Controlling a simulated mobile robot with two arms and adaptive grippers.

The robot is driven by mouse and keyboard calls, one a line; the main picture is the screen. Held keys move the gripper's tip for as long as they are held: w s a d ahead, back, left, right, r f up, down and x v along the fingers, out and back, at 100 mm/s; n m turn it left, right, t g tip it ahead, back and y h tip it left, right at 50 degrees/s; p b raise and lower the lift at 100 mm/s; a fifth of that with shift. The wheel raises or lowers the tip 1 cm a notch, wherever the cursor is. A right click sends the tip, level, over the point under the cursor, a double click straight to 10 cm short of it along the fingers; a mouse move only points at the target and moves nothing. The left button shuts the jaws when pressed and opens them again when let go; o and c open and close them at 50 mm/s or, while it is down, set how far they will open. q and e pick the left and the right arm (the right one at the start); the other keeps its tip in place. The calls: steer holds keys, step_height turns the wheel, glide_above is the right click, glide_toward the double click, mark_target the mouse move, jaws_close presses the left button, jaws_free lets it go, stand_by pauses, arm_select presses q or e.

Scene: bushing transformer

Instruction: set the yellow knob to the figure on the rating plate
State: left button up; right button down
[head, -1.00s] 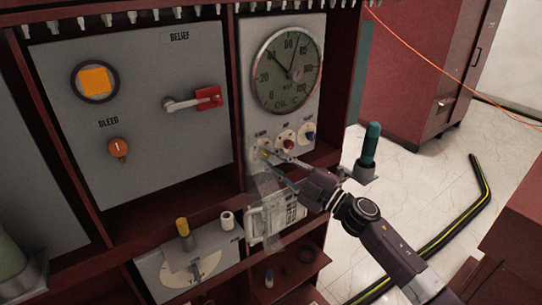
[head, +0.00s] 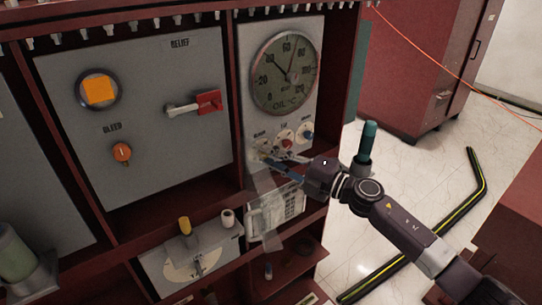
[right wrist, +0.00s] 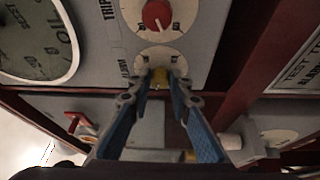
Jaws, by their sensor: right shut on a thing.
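The yellow knob (right wrist: 160,77) sits on a round white dial marked ALARM in the right wrist view, below the red TRIP knob (right wrist: 156,15). My right gripper (right wrist: 160,84) is shut on the yellow knob, one blue-padded finger on each side. In the head view, my right gripper (head: 267,158) reaches the lower left of the gauge panel and mostly hides the yellow knob. The white rating plate (head: 291,203) is below, its print too small to read here. Part of it shows in the right wrist view (right wrist: 302,62), cut off. My left gripper is out of view.
The oil gauge (head: 286,73) is above the knobs, with a blue knob (head: 307,135) at right. A translucent strip (head: 266,205) hangs in front of the plate. A green-capped post (head: 367,145) is behind my right arm.

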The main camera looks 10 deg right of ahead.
steer(key=c, duration=1.8)
jaws_free()
steer(key=shift+o, duration=0.2)
steer(key=v, duration=1.2)
